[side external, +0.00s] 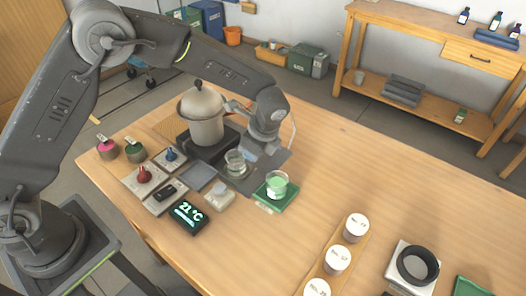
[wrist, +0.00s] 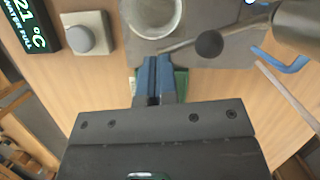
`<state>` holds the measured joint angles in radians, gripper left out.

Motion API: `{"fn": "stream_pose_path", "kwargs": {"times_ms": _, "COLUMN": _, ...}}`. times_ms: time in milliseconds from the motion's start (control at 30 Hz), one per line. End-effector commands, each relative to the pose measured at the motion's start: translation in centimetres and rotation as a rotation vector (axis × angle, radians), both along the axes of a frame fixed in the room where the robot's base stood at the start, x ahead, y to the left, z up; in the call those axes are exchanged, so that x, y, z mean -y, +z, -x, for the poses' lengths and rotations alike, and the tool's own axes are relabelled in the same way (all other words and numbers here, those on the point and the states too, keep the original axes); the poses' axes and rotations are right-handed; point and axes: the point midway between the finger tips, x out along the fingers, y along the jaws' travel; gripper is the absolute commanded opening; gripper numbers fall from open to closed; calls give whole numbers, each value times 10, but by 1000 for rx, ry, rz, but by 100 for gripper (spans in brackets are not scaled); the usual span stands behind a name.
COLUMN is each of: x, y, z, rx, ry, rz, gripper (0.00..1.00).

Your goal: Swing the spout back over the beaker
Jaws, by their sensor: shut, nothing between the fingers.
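The cream distiller pot (side external: 201,118) stands on a dark base at the back of the bench. A clear beaker (side external: 236,163) stands in front of it; its round rim (wrist: 152,14) shows at the top of the wrist view. A thin grey rod (wrist: 183,42) with a black ball (wrist: 209,44), apparently the spout and its knob, lies beside the beaker rim in the wrist view, not across it. In the side view my arm hides most of the spout. My gripper (wrist: 154,62) is shut and empty, just below the beaker and left of the ball.
A beaker of green liquid (side external: 277,185) sits on a green mat close to my gripper. A temperature display (side external: 187,215) and a small grey-knobbed box (wrist: 85,35) are to the left. White lidded cups (side external: 337,259) stand at front right. The bench between is clear.

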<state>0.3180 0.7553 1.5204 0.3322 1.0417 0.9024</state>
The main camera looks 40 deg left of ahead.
Motion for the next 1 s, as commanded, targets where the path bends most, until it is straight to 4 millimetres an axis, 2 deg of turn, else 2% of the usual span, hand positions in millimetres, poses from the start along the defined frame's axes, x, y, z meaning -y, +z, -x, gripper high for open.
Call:
{"fn": "stream_pose_path", "kwargs": {"times_ms": 333, "x": -23, "y": 0, "z": 10, "rx": -1, "ry": -217, "rz": 0, "gripper": 0}}
{"fn": "stream_pose_path", "kwargs": {"times_ms": 600, "x": -32, "y": 0, "z": 12, "rx": 0, "ry": -211, "rz": 1, "gripper": 0}}
{"fn": "stream_pose_path", "kwargs": {"times_ms": 1000, "x": -33, "y": 0, "z": 12, "rx": 1, "ry": -210, "rz": 1, "gripper": 0}}
